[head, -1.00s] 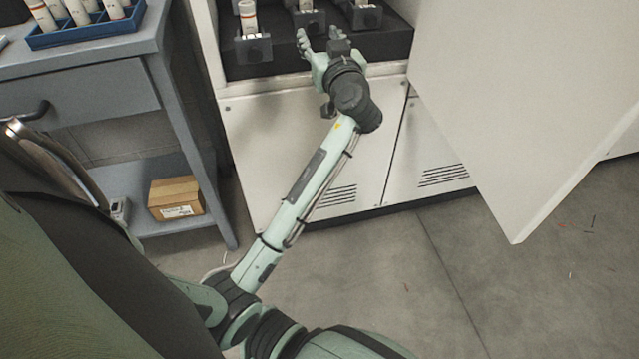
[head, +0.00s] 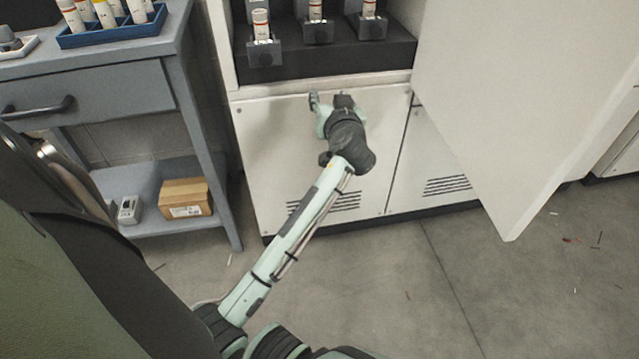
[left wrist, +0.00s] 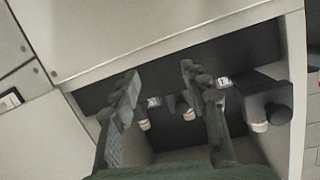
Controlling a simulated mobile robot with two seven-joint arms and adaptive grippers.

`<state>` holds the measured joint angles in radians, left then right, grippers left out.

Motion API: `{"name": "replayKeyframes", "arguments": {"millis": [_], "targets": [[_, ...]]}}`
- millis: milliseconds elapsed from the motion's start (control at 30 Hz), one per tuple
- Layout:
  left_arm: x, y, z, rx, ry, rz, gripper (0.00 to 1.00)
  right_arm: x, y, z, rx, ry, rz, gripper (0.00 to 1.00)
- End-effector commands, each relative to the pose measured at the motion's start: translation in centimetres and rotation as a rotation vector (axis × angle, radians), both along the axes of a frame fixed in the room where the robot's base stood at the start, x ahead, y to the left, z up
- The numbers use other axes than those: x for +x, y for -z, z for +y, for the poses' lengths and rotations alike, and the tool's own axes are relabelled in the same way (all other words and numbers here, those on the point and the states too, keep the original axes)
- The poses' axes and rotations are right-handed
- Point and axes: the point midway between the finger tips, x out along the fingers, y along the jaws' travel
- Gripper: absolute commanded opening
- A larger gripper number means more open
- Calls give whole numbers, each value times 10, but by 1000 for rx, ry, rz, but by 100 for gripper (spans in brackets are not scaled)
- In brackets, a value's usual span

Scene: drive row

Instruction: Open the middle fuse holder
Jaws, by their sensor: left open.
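Three grey fuse holders stand in a row on a dark shelf in the open cabinet. In the head view these are the left holder (head: 264,53), the middle holder (head: 318,32) and the right holder (head: 370,27). Each carries a white fuse with a coloured band. My left gripper (head: 328,101) is open and empty, below the shelf edge and in front of the white lower panel, apart from the holders. In the left wrist view its two fingers (left wrist: 163,85) are spread, with holders seen between and beyond them. The middle holder's exact lever position is too small to tell.
The open white cabinet door (head: 500,110) hangs on the right. A grey workbench (head: 120,97) on the left carries a blue tray (head: 115,32) of fuses, with a cardboard box (head: 186,198) on its lower shelf.

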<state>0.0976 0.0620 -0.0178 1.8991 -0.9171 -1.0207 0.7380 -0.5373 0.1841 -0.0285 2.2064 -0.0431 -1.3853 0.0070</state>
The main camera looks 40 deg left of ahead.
Motion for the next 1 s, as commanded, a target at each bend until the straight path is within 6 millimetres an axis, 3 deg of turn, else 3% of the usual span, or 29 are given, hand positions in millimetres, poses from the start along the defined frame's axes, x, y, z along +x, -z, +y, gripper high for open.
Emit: {"name": "replayKeyframes", "arguments": {"millis": [500,1000], "targets": [[-37,97,-18,-57,108,268,45,0,-4,0,0,0,0,45],[-84,173,-39,-115,217,490,45,0,-6,0,0,0,0,45]]}}
